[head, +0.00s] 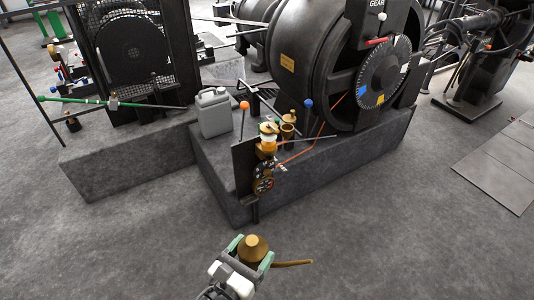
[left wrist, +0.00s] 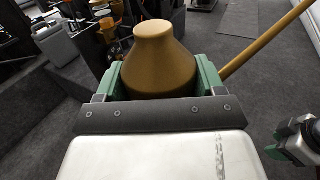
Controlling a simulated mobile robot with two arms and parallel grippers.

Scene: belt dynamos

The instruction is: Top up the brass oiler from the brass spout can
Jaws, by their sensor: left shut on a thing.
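The brass spout can (head: 253,249) is in my left gripper (head: 250,246), low in the head view, above open floor. Its green-padded fingers press the can from both sides. The can's thin spout points right. In the left wrist view the can (left wrist: 160,62) fills the middle, its spout rising to the upper right. A brass oiler with an amber glass body (head: 268,146) stands at the front corner of the machine plinth, apart from the can. A second brass cup (head: 288,126) stands just behind it. Part of my right gripper (left wrist: 297,142) shows at the right edge of the left wrist view; its opening is unclear.
A grey jerrycan (head: 212,112) stands on the plinth (head: 310,160) left of the oiler. A dark plate (head: 243,168) and an orange rod are close to the oiler. The front floor is clear.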

